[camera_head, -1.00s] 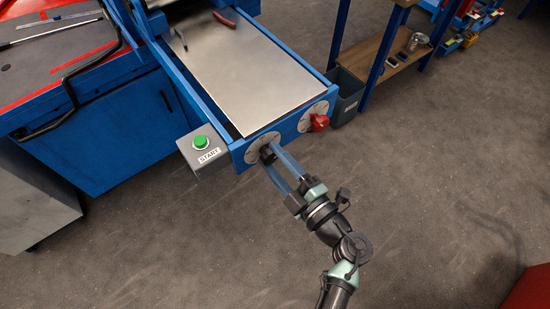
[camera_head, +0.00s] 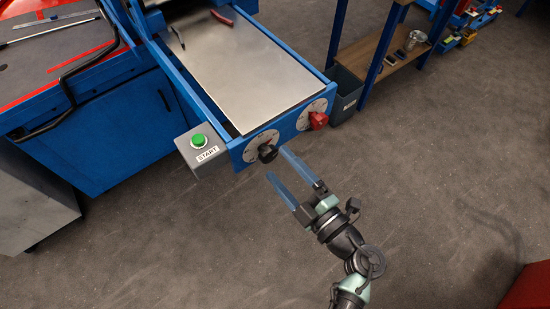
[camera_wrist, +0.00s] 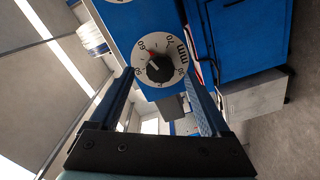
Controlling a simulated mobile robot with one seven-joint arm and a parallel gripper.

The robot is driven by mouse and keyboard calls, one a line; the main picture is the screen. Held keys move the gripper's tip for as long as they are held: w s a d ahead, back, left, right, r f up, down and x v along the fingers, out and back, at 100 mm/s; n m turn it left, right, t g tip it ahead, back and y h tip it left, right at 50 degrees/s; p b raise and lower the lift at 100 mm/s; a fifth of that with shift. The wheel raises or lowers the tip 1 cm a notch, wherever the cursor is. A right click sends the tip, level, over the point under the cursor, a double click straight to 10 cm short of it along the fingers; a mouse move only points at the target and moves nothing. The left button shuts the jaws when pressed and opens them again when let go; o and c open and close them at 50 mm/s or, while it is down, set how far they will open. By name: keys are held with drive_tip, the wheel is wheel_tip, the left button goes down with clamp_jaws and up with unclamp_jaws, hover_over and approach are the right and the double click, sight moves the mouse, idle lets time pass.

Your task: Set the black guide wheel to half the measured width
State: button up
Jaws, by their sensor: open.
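The black guide wheel (camera_head: 267,153) is a black knob on a round white dial (camera_head: 257,145) on the blue front of the machine. In the wrist view the black knob (camera_wrist: 160,69) sits at the centre of the dial, which bears "mm" and numbers such as 60, 70 and 90. A small red mark shows at the knob's upper left, near the 60; the exact reading is too small to tell. My gripper (camera_head: 277,162) is open in front of the wheel, its two long blue fingers apart and not touching it. In the wrist view the fingers (camera_wrist: 166,80) frame the dial.
A red knob (camera_head: 318,120) on a second dial is to the right. A green START button (camera_head: 198,140) on a grey box is to the left. A metal sheet (camera_head: 235,65) lies on the machine bed. The floor (camera_head: 440,200) in front is clear.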

drive_tip(key=b+v, duration=0.1)
drive_tip(key=v, duration=0.9)
drive_tip(key=shift+w+a, duration=0.1)
